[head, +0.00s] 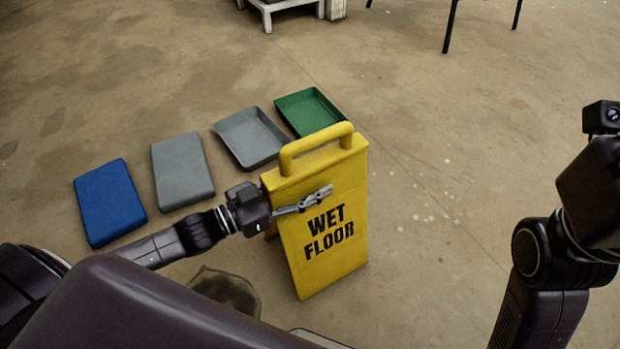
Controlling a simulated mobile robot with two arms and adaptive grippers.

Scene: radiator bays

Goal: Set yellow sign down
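The yellow sign (335,205) with a carry handle on top and the black words WET FLOOR is upright, right of the picture's middle in the head view. I cannot tell whether its lower edge rests on the floor or hangs just above it. My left gripper (318,196) reaches in from the left, and its grey fingers lie across the upper front panel, below the handle. The view does not show whether they are closed on the panel's edge or only in front of it. My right arm is at the right edge, but its gripper fingers are not visible.
A blue block-like bin (109,203), a grey one (182,170), an open grey tray (249,138) and a green tray (309,111) lie in a row behind and left of the sign. A dark patch or object (226,290) is near my base. Floor right of the sign is clear.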

